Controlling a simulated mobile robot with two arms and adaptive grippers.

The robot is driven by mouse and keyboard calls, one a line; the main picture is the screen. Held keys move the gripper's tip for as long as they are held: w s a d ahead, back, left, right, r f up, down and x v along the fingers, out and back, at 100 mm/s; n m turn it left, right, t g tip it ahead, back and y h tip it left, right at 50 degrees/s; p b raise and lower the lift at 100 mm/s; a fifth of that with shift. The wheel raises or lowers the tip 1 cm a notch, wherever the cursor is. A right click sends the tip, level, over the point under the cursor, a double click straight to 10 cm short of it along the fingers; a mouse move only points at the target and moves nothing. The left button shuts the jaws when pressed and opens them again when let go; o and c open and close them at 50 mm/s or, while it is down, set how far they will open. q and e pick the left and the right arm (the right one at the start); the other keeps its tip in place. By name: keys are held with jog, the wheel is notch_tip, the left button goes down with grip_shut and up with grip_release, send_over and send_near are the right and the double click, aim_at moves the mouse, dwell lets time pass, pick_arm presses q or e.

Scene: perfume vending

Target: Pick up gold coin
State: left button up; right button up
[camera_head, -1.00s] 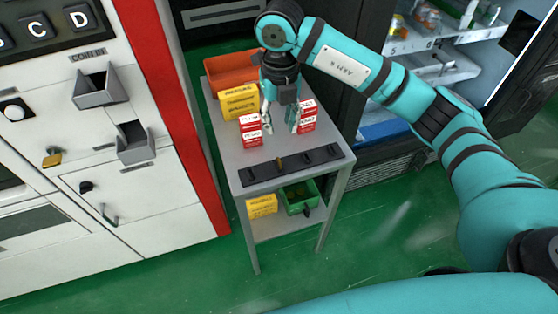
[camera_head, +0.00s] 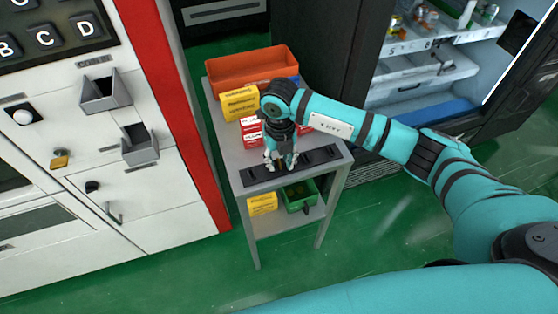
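My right gripper (camera_head: 280,167) points down over the black slotted tray (camera_head: 318,158) at the front of the grey table. Its two fingertips look apart, with a gap between them. No gold coin can be made out now; the part of the tray under the fingers is hidden by the gripper. My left gripper is not in view.
A yellow box (camera_head: 238,103), red-and-white boxes (camera_head: 251,131) and an orange bin (camera_head: 250,68) stand behind the gripper on the table (camera_head: 228,150). A green bin (camera_head: 297,200) is on the lower shelf. The coin-slot machine (camera_head: 150,195) is at left, an open fridge (camera_head: 425,85) at right.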

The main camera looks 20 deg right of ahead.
grip_shut()
dwell(0.4)
